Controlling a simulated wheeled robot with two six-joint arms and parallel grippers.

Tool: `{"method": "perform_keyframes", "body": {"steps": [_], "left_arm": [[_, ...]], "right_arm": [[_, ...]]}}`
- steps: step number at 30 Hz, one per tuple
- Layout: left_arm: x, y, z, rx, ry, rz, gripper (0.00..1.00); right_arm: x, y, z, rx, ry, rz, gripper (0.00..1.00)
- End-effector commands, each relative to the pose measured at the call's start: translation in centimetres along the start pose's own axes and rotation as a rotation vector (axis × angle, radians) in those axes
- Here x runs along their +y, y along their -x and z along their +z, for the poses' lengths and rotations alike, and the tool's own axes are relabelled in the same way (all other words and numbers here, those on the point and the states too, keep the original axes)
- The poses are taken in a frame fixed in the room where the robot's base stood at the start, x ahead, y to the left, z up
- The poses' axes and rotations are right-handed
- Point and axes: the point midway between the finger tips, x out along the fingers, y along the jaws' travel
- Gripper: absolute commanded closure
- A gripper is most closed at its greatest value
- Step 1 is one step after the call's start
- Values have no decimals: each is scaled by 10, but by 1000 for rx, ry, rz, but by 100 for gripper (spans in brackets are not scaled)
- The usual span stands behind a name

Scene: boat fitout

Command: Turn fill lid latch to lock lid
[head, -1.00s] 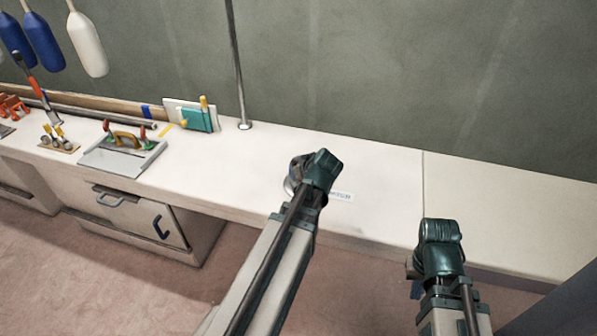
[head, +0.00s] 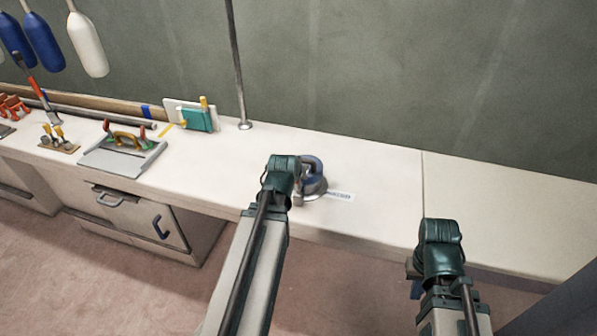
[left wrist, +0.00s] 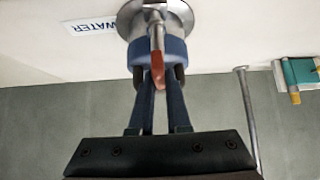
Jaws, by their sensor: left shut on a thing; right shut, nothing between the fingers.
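The fill lid (head: 312,167) is a blue fitting on a round metal flange in the white counter. In the left wrist view, the lid (left wrist: 135,50) shows as a blue ring under the flange. The latch (left wrist: 156,40) is a metal lever with a red tip, pointing at my left gripper. My left gripper (left wrist: 157,80) has its blue fingers close on both sides of the red tip, shut on the latch. In the head view its wrist is left of the lid and hides the fingers. My right gripper (head: 416,288) is shut and empty, low at the counter's front edge.
A label reading WATER (left wrist: 92,26) lies beside the flange. A metal pole (head: 240,80) stands on the counter behind. A grey tray (head: 120,160) with a handled tool and a teal book (head: 197,120) are further left. The counter's right part is clear.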

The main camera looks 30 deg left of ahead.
Motion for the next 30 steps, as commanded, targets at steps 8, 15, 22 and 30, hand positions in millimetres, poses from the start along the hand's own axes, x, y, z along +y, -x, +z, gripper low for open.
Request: {"method": "perform_keyframes", "body": {"steps": [8, 15, 22, 30], "left_arm": [[0, 0, 1, -5, -13, 14, 100], [0, 0, 2, -6, -13, 13, 100], [0, 0, 1, -4, -13, 13, 55], [0, 1, 0, -3, -13, 12, 55]], "right_arm": [[0, 0, 0, 0, 0, 0, 100], [0, 0, 0, 0, 0, 0, 100], [0, 0, 0, 0, 0, 0, 100], [0, 1, 0, 0, 0, 0, 100]]}}
